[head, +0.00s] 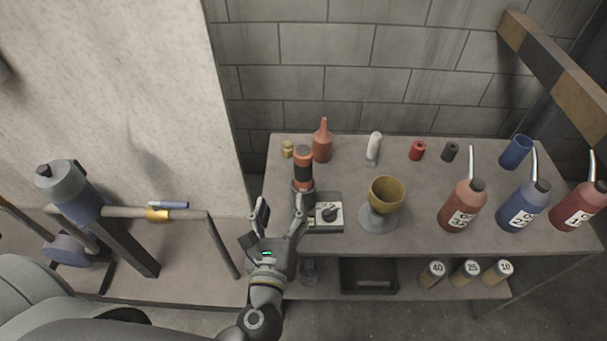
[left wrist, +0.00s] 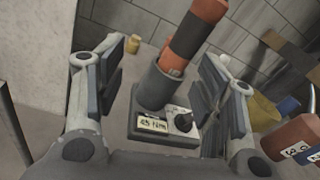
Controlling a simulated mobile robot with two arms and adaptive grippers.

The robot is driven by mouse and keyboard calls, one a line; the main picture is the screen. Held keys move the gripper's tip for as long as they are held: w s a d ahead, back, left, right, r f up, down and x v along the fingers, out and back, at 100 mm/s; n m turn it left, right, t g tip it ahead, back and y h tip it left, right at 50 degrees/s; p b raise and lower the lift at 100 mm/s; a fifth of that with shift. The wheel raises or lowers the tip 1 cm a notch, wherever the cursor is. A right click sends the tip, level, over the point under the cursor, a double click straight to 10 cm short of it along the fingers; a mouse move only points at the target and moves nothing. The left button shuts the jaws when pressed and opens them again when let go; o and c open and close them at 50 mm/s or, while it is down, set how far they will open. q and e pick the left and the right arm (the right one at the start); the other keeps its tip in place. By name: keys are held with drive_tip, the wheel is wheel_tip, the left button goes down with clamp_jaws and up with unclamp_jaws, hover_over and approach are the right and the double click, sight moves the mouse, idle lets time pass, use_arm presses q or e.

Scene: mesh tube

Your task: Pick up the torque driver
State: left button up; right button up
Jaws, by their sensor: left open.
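The torque driver (head: 303,166) has an orange and black handle. It stands upright in a dark cup on a small tester box (head: 327,215) with a dial, near the bench's left edge. In the left wrist view the driver (left wrist: 185,47) leans to the right in the picture, and the tester (left wrist: 165,128) shows a "45 Nm" label. My left gripper (head: 280,212) is open and empty, just in front of the driver. In the left wrist view its fingers (left wrist: 162,80) stand apart on either side of the driver, not touching it. My right gripper is not in view.
On the bench (head: 420,232), a yellow cup (head: 387,192) stands right of the tester. An orange bottle (head: 322,143) stands behind the driver. Several spouted bottles stand at the right. A black tray (head: 368,277) and numbered jars sit on the lower shelf. A bare bench strip lies in front.

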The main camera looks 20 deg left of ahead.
sight(301, 179)
use_arm(q)
drive_tip(key=w+d+m, duration=0.1)
drive_tip(key=w+m+h+p, duration=0.1)
drive_tip(key=w, duration=0.1)
drive_tip(key=w+d+r+m+t, duration=0.1)
drive_tip(key=w+m, duration=0.1)
drive_tip(key=shift+d+h, duration=0.3)
drive_tip(key=shift+d, duration=0.05)
drive_tip(key=shift+w+a+f+p, duration=0.1)
drive_tip(key=shift+w+a+p, duration=0.15)
drive_tip(key=shift+w, duration=0.7)
drive_tip(key=shift+w+a+f+p, duration=0.1)
drive_tip(key=shift+w+a+p, duration=0.15)
drive_tip(key=shift+w, duration=0.75)
drive_tip(key=shift+w+a+f+p, duration=0.1)
drive_tip(key=shift+w+a+p, duration=0.15)
drive_tip(key=shift+w, duration=0.7)
drive_tip(key=shift+s, duration=0.1)
drive_tip(key=c, duration=1.2)
drive_tip(key=shift+r, duration=0.15)
